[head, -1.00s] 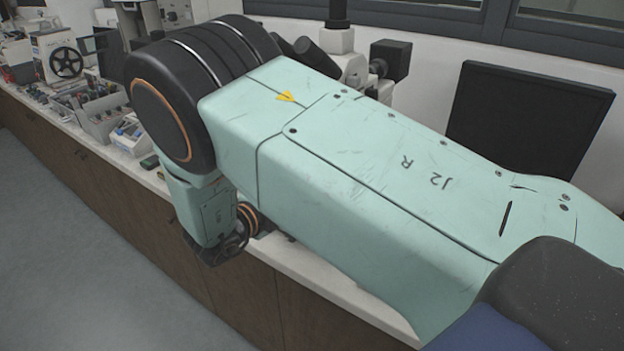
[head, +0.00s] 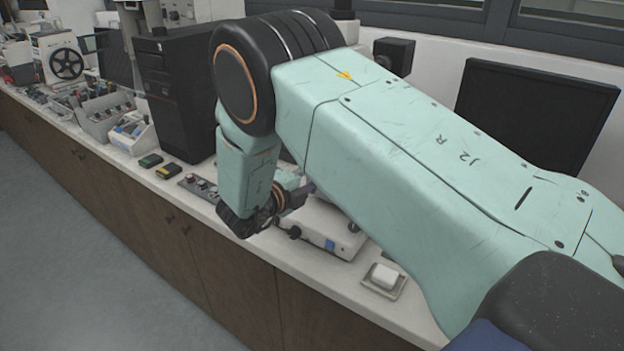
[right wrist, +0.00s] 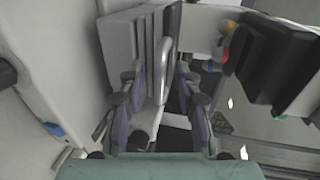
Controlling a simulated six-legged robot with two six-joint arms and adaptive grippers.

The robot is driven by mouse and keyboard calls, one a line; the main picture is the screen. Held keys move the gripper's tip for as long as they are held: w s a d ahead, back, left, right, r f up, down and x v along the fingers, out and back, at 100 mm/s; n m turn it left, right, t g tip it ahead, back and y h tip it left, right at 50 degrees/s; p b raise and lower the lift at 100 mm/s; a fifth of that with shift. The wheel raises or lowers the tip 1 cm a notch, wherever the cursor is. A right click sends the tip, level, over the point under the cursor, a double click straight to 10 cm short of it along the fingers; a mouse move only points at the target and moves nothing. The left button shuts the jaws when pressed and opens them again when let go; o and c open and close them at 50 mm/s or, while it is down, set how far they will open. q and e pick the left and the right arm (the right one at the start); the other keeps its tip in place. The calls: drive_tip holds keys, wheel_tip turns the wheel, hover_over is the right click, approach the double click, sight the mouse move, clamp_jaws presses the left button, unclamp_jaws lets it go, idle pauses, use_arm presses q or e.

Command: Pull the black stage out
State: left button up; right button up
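My right gripper (head: 296,192) is beside the white instrument base (head: 345,243) in the head view, partly behind my own forearm. In the right wrist view my right gripper (right wrist: 160,80) has its two purple-padded fingers apart. A rounded silver bar (right wrist: 166,60) and the edges of grey plates (right wrist: 140,45) show between and beyond the fingers. I cannot tell whether a finger touches them. I cannot clearly make out the black stage in either view; my arm covers much of the instrument in the head view. My left gripper is not in view.
A black computer tower (head: 178,95) stands left of my right arm. A small control box (head: 197,186) and a soap-like white block in a dish (head: 384,277) lie near the bench's front edge. A dark monitor (head: 535,115) stands behind. The floor in front is clear.

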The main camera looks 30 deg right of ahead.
drive_tip(key=shift+s+d+f, duration=0.1)
drive_tip(key=shift+d, duration=0.2)
drive_tip(key=c, duration=0.4)
drive_tip(key=shift+c, duration=1.4)
drive_tip(key=shift+a, duration=0.2)
clamp_jaws()
drive_tip(key=shift+d, duration=0.1)
